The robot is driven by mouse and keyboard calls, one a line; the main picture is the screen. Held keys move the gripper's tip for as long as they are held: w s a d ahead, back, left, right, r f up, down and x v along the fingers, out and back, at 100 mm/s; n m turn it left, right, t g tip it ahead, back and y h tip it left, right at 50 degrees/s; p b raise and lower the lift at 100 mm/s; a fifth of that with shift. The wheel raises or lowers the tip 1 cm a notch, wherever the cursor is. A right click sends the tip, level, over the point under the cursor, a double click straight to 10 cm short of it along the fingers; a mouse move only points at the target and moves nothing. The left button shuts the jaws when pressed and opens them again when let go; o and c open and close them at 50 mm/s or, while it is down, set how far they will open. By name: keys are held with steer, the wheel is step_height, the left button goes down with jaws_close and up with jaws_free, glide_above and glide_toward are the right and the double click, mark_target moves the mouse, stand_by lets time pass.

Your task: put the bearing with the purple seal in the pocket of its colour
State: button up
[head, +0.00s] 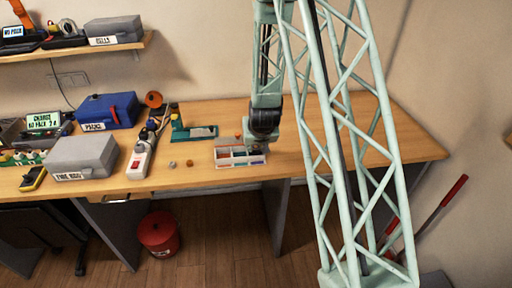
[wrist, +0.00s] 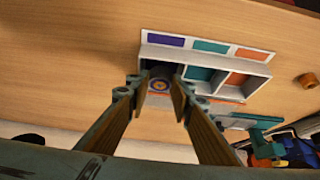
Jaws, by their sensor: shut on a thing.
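Purple (wrist: 165,40), teal (wrist: 210,47) and orange (wrist: 254,54) labels line one side, with pockets alongside. The fingers hide part of the left pocket, and I cannot tell whether the bearing touches it.
A small brown-orange part (wrist: 308,80) lies beside the tray. Two loose small parts, one grey (head: 172,164) and one orange (head: 189,163), lie left of it. The bench right of the tray is clear.

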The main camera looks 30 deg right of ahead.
steer(key=shift+f+b, duration=0.3)
steer(key=shift+b, duration=0.05)
steer(key=o, duration=1)
steer(key=shift+c, duration=0.2)
steer(key=shift+r+p, duration=0.25)
steer(key=shift+p, duration=0.05)
steer(key=shift+r+p, duration=0.45)
steer(key=shift+p, duration=0.15)
steer(key=shift+s+r, duration=0.1)
steer(key=shift+r, duration=0.15)
steer(key=v, duration=1.1)
steer(key=shift+s+a+r, duration=0.1)
steer(key=shift+s, duration=0.05)
